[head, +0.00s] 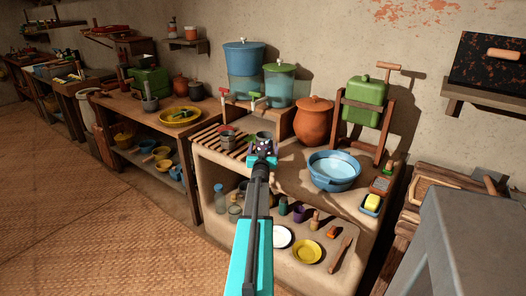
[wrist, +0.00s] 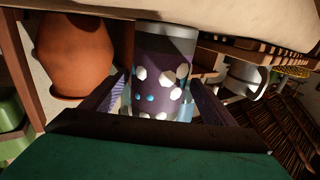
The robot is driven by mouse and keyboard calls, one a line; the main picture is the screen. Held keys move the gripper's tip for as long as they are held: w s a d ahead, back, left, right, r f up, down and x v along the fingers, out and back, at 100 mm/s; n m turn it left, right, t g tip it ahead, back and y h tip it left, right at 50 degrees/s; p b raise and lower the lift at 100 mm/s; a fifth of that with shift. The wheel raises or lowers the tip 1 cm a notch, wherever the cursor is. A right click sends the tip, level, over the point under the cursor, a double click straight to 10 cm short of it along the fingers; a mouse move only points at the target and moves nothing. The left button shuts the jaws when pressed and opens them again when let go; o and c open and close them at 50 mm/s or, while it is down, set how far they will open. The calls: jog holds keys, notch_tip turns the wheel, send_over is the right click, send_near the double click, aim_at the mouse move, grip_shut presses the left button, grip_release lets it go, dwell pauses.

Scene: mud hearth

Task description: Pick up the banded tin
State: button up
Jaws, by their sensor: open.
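My gripper (head: 262,156) is open over the counter in the head view, at the end of my extended arm. In the wrist view my gripper (wrist: 160,82) has a finger on each side of a purple tin (wrist: 160,75) with white and blue spots and a grey band at one end. The jaws are not closed on it. In the head view this tin (head: 263,146) is partly hidden by my gripper. A smaller reddish and grey tin (head: 228,138) stands on the slats to its left. I cannot tell for certain which one is called banded.
A terracotta pot (head: 313,121) stands close on the right; it also shows in the wrist view (wrist: 75,50). A blue basin (head: 334,171) is further right. Water dispensers (head: 280,84) stand behind. A pale cup-like vessel (wrist: 240,78) is beside the right finger.

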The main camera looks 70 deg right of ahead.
aim_at(264, 143)
jog(key=shift+w+d, duration=0.15)
jog(key=shift+d, duration=0.45)
jog(key=c, duration=1.1)
jog(key=shift+c, duration=0.2)
jog(key=shift+r, duration=0.1)
jog(key=shift+r, duration=1.5)
jog(key=shift+a+r, duration=0.2)
jog(key=shift+a, duration=0.1)
jog(key=s+d+r+b+v, duration=0.1)
jog(key=s+b+v, duration=0.1)
jog(key=v, duration=1.3)
jog(key=shift+s+a+r+b, duration=0.2)
jog(key=shift+s+b, duration=0.15)
jog(key=shift+s, duration=0.15)
